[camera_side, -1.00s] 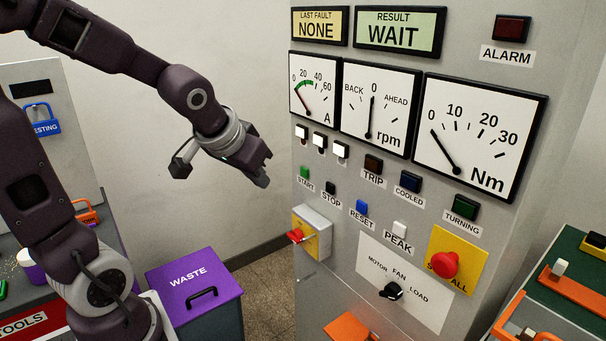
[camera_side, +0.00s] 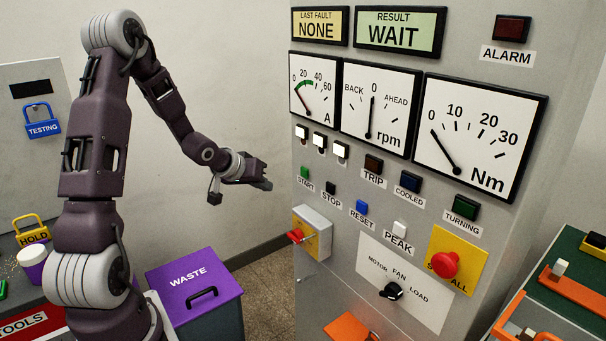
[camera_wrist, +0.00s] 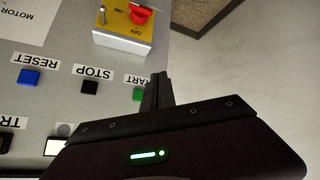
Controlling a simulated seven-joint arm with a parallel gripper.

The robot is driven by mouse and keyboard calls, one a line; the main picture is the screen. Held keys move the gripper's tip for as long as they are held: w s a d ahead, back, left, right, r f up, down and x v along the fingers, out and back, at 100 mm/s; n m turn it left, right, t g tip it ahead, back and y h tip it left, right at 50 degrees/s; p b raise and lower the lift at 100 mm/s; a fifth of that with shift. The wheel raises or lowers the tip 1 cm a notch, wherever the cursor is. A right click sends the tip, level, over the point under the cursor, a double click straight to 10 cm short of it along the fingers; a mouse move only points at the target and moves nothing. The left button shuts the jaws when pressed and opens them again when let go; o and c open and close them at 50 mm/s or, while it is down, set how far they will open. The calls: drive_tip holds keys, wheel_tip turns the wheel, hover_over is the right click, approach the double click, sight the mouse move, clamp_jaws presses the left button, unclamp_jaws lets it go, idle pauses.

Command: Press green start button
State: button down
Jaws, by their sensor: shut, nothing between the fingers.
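The green start button (camera_side: 305,172) is a small square on the left edge of the grey panel, above its START label. In the wrist view the green button (camera_wrist: 138,95) shows at the left of the fingers, with its label partly hidden behind them. My gripper (camera_side: 268,185) is shut and empty, pointing at the panel from the left. In the side view a gap shows between the fingertips and the button, and the tips sit a little lower than it. In the wrist view the fingertips (camera_wrist: 158,76) lie just right of the button.
The black STOP button (camera_side: 331,187) and blue RESET button (camera_side: 362,207) sit close to the right of START. A yellow isolator box with a red handle (camera_side: 296,235) juts out below. A purple WASTE bin (camera_side: 195,290) stands left of the panel.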

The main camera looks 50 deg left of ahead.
drive_tip(key=w, duration=0.8)
drive_tip(key=shift+w, duration=0.35)
drive_tip(key=shift+w, duration=0.1)
idle(1.6)
drive_tip(key=shift+w, duration=0.3)
drive_tip(key=shift+w, duration=0.45)
idle(0.5)
drive_tip(key=shift+s, duration=0.85)
drive_tip(key=shift+s, duration=0.1)
drive_tip(key=shift+s, duration=2.4)
